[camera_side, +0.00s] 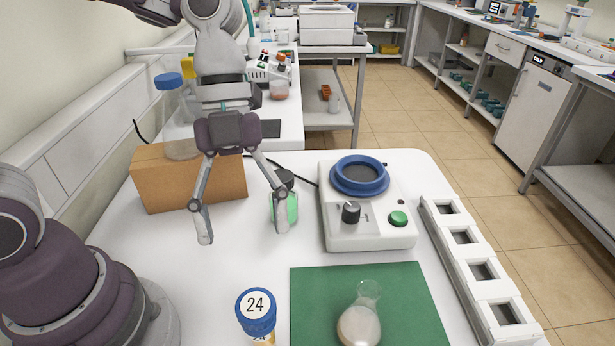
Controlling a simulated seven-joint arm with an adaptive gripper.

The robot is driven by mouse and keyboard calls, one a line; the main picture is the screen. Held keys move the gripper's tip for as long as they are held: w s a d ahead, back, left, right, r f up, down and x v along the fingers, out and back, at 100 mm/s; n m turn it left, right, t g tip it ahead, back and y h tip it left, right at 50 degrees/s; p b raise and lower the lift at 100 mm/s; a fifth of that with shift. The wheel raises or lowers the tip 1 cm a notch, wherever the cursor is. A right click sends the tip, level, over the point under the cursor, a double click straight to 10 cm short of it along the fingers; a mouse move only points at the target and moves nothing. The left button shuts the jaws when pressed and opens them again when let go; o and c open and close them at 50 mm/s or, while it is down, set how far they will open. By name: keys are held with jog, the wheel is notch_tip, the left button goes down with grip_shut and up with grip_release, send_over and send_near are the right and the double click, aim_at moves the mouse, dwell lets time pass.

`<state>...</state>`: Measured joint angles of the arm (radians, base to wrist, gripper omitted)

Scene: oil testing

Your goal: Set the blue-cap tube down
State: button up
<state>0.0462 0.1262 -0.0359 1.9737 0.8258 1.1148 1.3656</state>
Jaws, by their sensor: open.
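A tube with a blue cap (257,312) marked 24 is at the bottom edge of the picture, on the near part of the white table. Its lower part is cut off by the frame, so I cannot tell what it rests on. My gripper (243,232) is open and empty, with its fingers spread wide and pointing down. In the picture it hangs above and behind the tube, apart from it.
A green mat (410,285) holds a flask (359,320) with pale liquid. A white mixer (368,232) with a blue ring and a white slotted rack (490,285) stand right. A cardboard box (160,180) and green bottle (291,207) are behind the gripper. The table's middle-left is clear.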

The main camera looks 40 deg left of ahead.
jog(key=a+r+n+t+y, duration=0.3)
jog(key=a+n+t, duration=0.5)
jog(key=n, duration=1.7)
jog(key=a, duration=0.3)
jog(key=shift+r+y, duration=0.15)
jog(key=shift+y, duration=0.15)
jog(key=shift+d, duration=0.1)
